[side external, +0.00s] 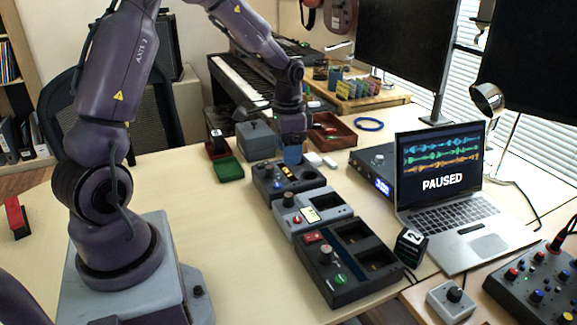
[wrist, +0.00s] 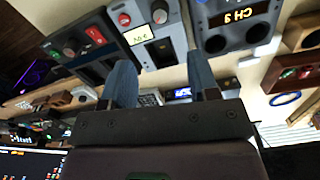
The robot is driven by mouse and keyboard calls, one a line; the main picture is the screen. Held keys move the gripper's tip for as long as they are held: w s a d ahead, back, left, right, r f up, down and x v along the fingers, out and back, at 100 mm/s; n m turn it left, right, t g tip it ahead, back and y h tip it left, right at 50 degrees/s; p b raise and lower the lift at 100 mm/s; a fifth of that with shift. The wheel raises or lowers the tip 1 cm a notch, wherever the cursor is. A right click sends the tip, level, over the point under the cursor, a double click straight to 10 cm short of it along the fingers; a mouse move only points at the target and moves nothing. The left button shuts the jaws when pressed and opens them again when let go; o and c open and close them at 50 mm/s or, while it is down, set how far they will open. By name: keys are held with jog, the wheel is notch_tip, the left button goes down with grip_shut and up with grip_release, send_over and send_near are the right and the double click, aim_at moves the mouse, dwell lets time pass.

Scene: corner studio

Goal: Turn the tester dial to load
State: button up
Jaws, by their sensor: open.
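Three devices with dials stand in a row, and I cannot read which is the tester. The near dark device (side external: 345,290) has a dark dial (side external: 326,254), a red part and a green knob. The far dark device (side external: 270,192) has an orange display, reading CH 3 in the wrist view (wrist: 238,15). My gripper (side external: 292,158) is above the far device, open and empty; its two fingers (wrist: 160,65) are apart in the wrist view.
A laptop (side external: 465,240) reading PAUSED and a dark unit (side external: 378,175) stand right of the row.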

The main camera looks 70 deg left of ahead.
aim_at(289, 194)
notch_tip(289, 194, down, 13)
dwell(0.5)
